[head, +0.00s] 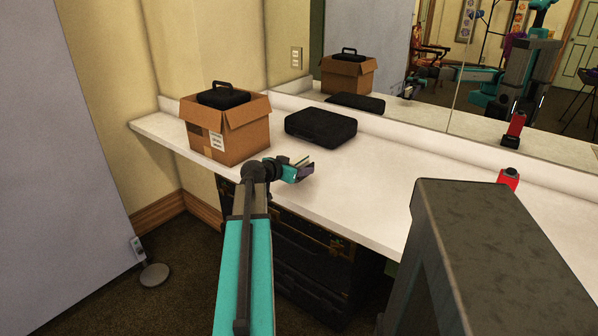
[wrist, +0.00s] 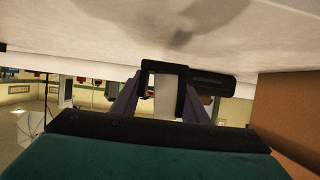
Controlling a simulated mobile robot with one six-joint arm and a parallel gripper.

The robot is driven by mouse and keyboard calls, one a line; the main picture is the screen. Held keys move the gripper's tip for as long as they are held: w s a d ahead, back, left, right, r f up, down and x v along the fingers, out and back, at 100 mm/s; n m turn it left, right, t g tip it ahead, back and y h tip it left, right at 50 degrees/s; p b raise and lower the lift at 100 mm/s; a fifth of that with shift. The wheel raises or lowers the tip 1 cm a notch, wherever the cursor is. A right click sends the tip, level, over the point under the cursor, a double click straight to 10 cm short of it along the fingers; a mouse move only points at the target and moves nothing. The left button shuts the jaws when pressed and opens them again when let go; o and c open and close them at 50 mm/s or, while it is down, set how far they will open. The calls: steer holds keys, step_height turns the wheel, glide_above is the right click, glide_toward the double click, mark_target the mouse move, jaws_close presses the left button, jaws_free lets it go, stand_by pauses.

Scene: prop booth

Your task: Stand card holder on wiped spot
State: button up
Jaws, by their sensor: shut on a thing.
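My gripper (head: 304,170) reaches over the front edge of the white counter (head: 390,185), right of the cardboard box. In the wrist view, its purple fingers (wrist: 160,100) are shut on a small card holder (wrist: 181,88) with a black frame and a pale face. The wrist picture has the counter (wrist: 90,35) at the top, and the holder appears close to its surface; whether they touch I cannot tell. A darker patch (wrist: 200,20) shows on the counter there; it may be shadow. No wiped spot stands out clearly in the head view.
An open cardboard box (head: 235,135) with a black case (head: 223,98) in it stands at the left. A flat black case (head: 321,127) lies behind my gripper, near the mirror. A red item (head: 508,178) stands farther right. The counter between is clear.

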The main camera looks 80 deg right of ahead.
mark_target(299, 164)
steer(key=shift+w+d+f, duration=0.1)
steer(key=shift+w+d, duration=0.1)
steer(key=shift+d, duration=0.45)
steer(key=shift+w+d, duration=0.25)
steer(key=shift+d, duration=0.35)
steer(key=shift+w+d+f, duration=0.1)
steer(key=shift+w+d, duration=0.1)
steer(key=shift+d, duration=0.45)
steer(key=shift+f+p, duration=0.3)
steer(key=shift+f, duration=1.4)
steer(key=shift+f, duration=0.15)
steer(key=o, duration=1.1)
steer(key=shift+o, duration=0.2)
steer(key=shift+a+r, duration=0.15)
steer(key=shift+r, duration=0.05)
steer(key=b+v, duration=0.1)
steer(key=v, duration=1)
steer(key=shift+w+a+r, duration=0.1)
steer(key=shift+w+a, duration=0.15)
steer(key=shift+a, duration=0.05)
